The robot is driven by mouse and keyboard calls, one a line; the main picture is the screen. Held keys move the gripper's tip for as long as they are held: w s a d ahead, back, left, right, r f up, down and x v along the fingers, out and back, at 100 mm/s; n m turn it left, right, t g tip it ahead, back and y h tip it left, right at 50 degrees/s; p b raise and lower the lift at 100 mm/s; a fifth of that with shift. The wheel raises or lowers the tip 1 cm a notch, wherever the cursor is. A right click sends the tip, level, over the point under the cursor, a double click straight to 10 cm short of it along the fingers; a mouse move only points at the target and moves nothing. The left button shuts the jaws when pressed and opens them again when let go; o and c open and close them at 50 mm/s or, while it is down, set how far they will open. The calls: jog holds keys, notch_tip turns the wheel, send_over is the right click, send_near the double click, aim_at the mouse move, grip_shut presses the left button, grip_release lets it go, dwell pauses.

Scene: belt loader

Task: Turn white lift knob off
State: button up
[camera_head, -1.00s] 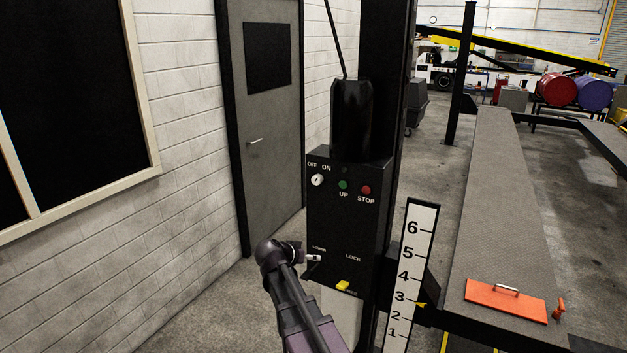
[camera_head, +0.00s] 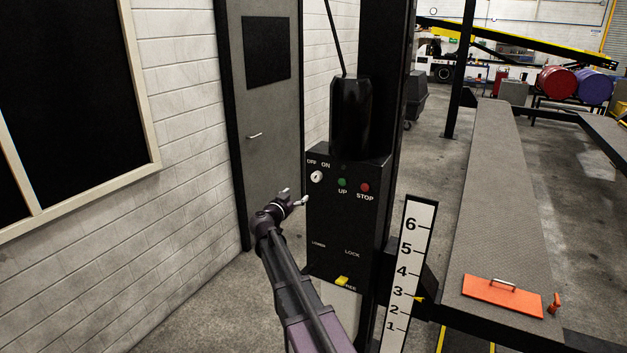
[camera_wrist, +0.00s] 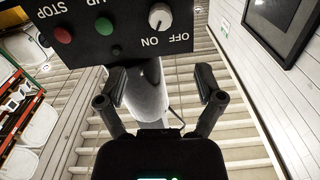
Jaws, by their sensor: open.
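The white lift knob (camera_head: 316,177) is a small round dial at the upper left of the black control box (camera_head: 335,240), under the OFF and ON labels. In the wrist view the knob (camera_wrist: 160,16) shows upside down near the top, with OFF and ON beside it. The exact setting of its pointer is hard to tell. My gripper (camera_head: 295,197) is below and left of the knob, beside the box's left edge, apart from it. In the wrist view my gripper (camera_wrist: 160,88) has its two fingers spread, with nothing held between them.
A green UP button (camera_head: 342,183) and a red STOP button (camera_head: 365,187) sit right of the knob. A yellow lever (camera_head: 342,281) is low on the box. A numbered height scale (camera_head: 408,270) stands to the right. A grey door (camera_head: 262,120) is behind.

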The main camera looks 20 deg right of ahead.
aim_at(315, 179)
jog(key=shift+d, duration=0.1)
jog(key=x, duration=1.3)
jog(key=shift+w+d, duration=0.25)
jog(key=c, duration=1.1)
jog(key=shift+a, duration=0.15)
jog(key=shift+c, duration=0.2)
